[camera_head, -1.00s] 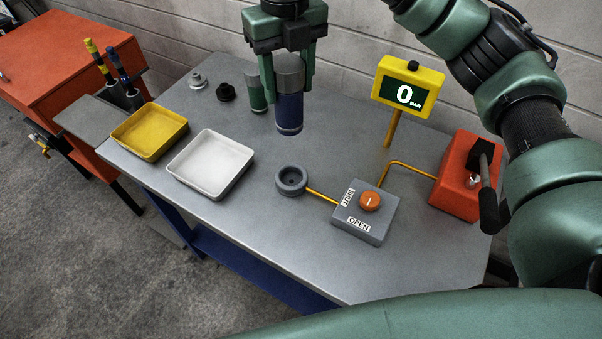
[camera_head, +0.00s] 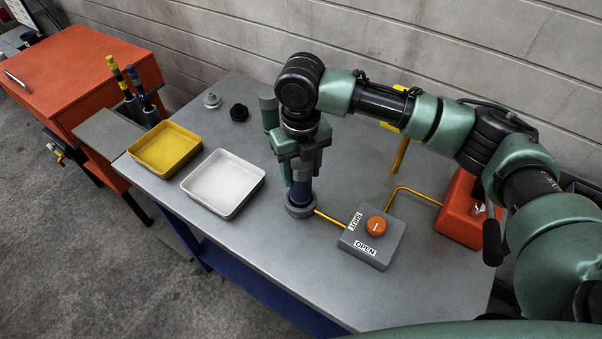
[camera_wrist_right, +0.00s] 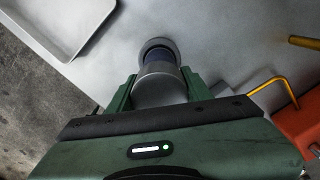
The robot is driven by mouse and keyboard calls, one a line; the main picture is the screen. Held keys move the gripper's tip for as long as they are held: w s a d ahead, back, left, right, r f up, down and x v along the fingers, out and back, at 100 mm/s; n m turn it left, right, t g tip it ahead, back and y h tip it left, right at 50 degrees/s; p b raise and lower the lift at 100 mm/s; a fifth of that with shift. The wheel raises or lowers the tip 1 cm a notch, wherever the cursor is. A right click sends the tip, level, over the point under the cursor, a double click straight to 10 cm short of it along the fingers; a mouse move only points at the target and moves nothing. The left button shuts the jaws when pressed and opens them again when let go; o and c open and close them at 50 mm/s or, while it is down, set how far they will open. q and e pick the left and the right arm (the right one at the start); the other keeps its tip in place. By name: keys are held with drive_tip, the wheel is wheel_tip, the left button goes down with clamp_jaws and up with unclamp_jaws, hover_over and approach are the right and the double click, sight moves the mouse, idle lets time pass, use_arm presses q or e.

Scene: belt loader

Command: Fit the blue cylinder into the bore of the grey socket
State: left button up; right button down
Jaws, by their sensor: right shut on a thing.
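The blue cylinder (camera_head: 300,193) stands upright between the fingers of my right gripper (camera_head: 301,177), which is shut on it. Its lower end is at the grey socket (camera_head: 301,209) on the table; the rim shows around it, but I cannot tell how deep it sits in the bore. In the right wrist view, the grey top of the cylinder (camera_wrist_right: 160,80) is between the fingers of the right gripper (camera_wrist_right: 160,88), with the socket's dark rim (camera_wrist_right: 158,44) just beyond. My left gripper is not in view.
A grey valve box (camera_head: 372,240) with an orange knob stands right of the socket, joined by a yellow pipe. A white tray (camera_head: 259,184) and a yellow tray (camera_head: 196,146) lie to the left. A red pump (camera_head: 459,214) is at the right.

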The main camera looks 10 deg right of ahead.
drive_tip(key=shift+f, duration=0.95)
drive_tip(key=shift+f, duration=0.15)
drive_tip(key=c, duration=0.6)
unclamp_jaws()
drive_tip(key=shift+c, duration=0.2)
wheel_tip(320, 180, up, 11)
drive_tip(key=b, duration=0.2)
drive_tip(key=shift+b, duration=0.4)
drive_tip(key=shift+r, duration=0.6)
